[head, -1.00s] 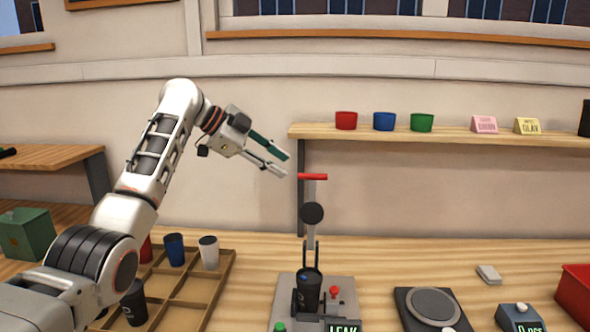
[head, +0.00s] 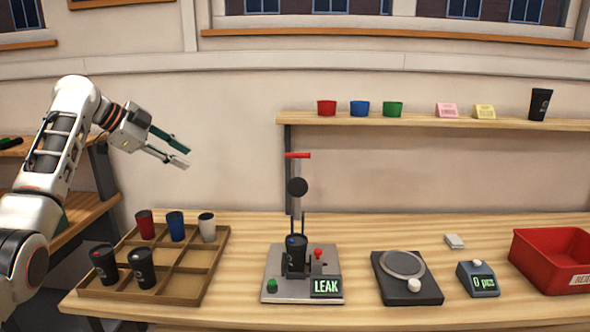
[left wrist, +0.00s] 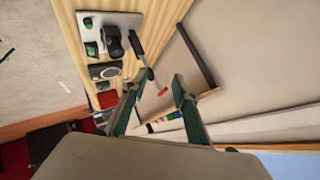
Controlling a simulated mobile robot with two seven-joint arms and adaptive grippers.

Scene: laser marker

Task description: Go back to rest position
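My left gripper (head: 179,151) is open and empty in the head view, raised in front of the wall above the wooden tray (head: 191,289). Its two green-lined fingers stand apart in the left wrist view (left wrist: 155,97), with nothing between them in its grasp. It is clear of the leak tester (head: 275,287), which stands to its right with a dark cup (head: 295,262) in it, a red-topped lever (head: 298,156) upright and a display reading LEAK. My right gripper is in neither view.
The tray holds several cups. Right of the tester are a round-plated scale (head: 405,285), a counter box (head: 478,279) and a red bin (head: 553,258). A wall shelf (head: 420,121) carries small coloured cups, two cards and a black cup (head: 540,104).

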